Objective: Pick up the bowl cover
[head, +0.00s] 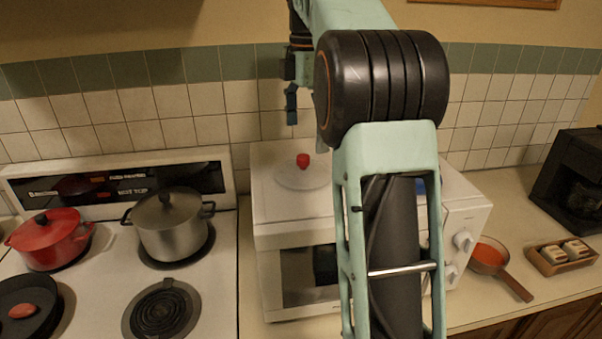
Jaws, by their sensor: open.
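The bowl cover (294,180) looks like a pale, shallow, see-through disc with a red knob on top. It lies on the top of the white microwave (270,219), towards the left part. My gripper (291,114) points down in the head view, above the cover and apart from it in the picture. It is open, with nothing seen between its fingers. It is small and seen edge-on, and how far it stands from the knob in depth cannot be told. My arm hides the middle of the microwave top.
A red pot (48,240), a steel pot (170,229) and a dark pan (20,300) stand on the stove at left. An orange-filled pan (488,256), a wooden tray (546,265) and a black appliance (565,185) stand at right. A tiled wall (240,128) rises behind.

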